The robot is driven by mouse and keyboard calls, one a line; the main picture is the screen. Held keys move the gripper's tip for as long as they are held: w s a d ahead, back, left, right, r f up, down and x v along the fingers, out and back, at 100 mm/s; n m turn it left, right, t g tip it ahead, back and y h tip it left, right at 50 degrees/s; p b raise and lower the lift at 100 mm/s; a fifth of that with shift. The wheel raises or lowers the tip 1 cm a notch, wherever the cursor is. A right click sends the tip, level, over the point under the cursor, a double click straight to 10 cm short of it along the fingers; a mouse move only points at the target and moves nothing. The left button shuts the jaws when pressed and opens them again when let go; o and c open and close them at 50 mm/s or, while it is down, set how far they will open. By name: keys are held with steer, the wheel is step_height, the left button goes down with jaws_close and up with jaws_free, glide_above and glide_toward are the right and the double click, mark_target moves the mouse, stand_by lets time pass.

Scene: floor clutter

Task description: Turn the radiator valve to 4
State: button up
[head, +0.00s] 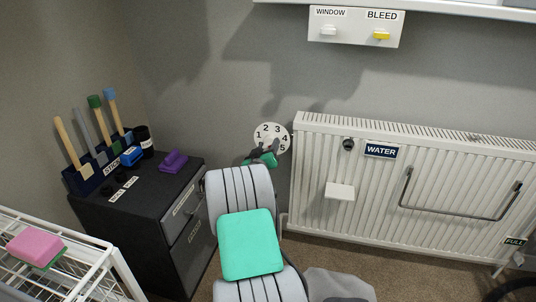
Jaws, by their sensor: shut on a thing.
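The radiator valve has a round white dial (271,131) with the numbers 1 to 5, on the wall just left of the radiator. My gripper (264,151), dark with green parts, is at the dial's lower part and shut on the valve's knob. The knob is mostly hidden behind the gripper, so I cannot tell which number it points to. My grey and green arm reaches up to it from the bottom of the head view.
The white radiator (420,200) fills the right, with a WATER label (381,150), a small white ledge (340,191) and a metal rail (455,213). A dark cabinet (150,215) stands close on the left; a white wire rack (85,262) holds a pink sponge (36,247).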

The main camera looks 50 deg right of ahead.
steer(key=shift+f+m+b, duration=0.1)
steer(key=shift+m+b, duration=0.85)
steer(key=shift+m, duration=0.25)
steer(key=o, duration=1.4)
steer(key=shift+c, duration=0.2)
steer(key=p+v, duration=0.1)
steer(key=v, duration=0.7)
steer(key=shift+p, duration=0.35)
steer(key=shift+d, duration=0.1)
